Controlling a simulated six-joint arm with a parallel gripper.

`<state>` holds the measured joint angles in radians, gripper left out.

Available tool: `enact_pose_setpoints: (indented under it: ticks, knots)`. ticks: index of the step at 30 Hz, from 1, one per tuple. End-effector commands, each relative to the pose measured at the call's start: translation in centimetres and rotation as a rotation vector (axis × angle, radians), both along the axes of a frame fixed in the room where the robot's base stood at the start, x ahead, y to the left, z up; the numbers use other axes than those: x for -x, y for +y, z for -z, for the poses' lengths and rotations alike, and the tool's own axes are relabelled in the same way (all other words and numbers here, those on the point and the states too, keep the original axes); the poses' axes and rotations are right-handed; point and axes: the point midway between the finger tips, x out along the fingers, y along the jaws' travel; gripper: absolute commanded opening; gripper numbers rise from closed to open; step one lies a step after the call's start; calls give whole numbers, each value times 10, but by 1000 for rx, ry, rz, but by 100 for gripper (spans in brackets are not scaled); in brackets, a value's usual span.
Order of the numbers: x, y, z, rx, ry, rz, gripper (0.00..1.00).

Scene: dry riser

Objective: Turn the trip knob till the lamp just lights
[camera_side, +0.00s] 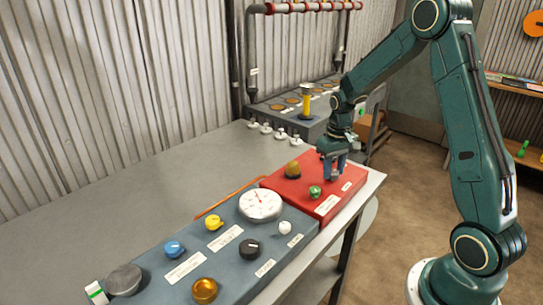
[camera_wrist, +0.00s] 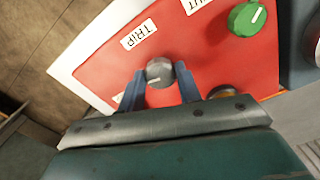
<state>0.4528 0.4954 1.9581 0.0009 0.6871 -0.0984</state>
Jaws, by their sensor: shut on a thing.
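The red panel (camera_side: 325,205) sits at the right end of the bench. In the wrist view, the grey trip knob (camera_wrist: 158,71) stands on it beside a white TRIP label (camera_wrist: 138,34), and a pale pointer line shows on its face. My gripper (camera_side: 335,173) points down at the panel and is shut on the trip knob, one blue finger on each side. An amber lamp dome (camera_side: 293,168) on the red panel looks dull, with no clear glow. In the wrist view my gripper mostly hides it.
A green knob (camera_side: 315,192) is close to my gripper on the red panel. A grey panel (camera_side: 235,262) adjoins it, with a dial gauge (camera_side: 260,204), several knobs and another amber dome (camera_side: 204,290). Behind stands a grey unit with a yellow post (camera_side: 306,103).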

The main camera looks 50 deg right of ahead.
Motion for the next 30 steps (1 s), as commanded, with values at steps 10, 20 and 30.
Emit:
enact_pose_setpoints:
  ticks: [10,20,30]
  knots:
    - [0,0,0,-1,0,169,11]
    - [-1,0,0,-1,-1,391,11]
    - [-1,0,0,-1,-1,498,11]
